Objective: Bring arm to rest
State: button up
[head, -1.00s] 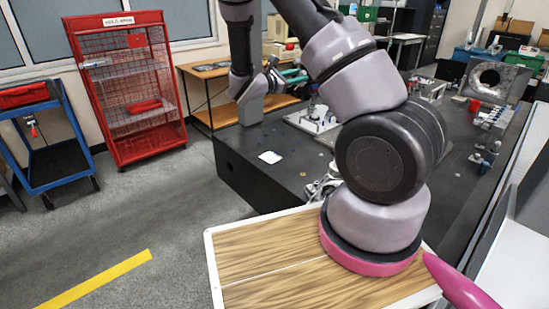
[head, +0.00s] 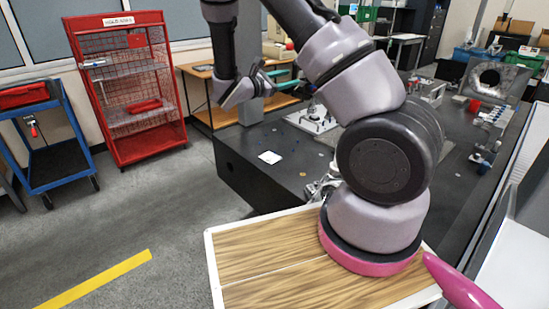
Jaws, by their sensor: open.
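My arm rises from its pink-ringed mount at the lower right. It bends up out of the top of the head view and comes back down at the upper left.
A grey column (head: 250,45) stands right behind my wrist. A wooden bench (head: 195,70) is behind it. Fixtures and a metal block with a round bore (head: 489,77) stand on the table's right. A red mesh cage (head: 130,95) and blue cart (head: 58,160) are left. Open floor lies between.

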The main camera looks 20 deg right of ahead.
jog(key=shift+v, duration=0.85)
jog(key=s+d+r+m+g+y, duration=0.2)
jog(key=s+r+m+g+y, duration=0.15)
jog(key=s+m, duration=0.4)
jog(key=s+d+r+m+g+y, duration=0.3)
jog(key=s+m+g+y, duration=0.15)
jog(key=s, duration=0.55)
jog(key=s+a+r+m+t+y, duration=0.8)
jog(key=s+a+r+m+y, duration=0.1)
jog(key=s+a+r+y, duration=0.1)
notch_tip(320, 180, up, 2)
jog(key=shift+s+a+r+m+y, duration=0.1)
jog(key=shift+s+a+m+y, duration=0.25)
jog(key=shift+a, duration=0.45)
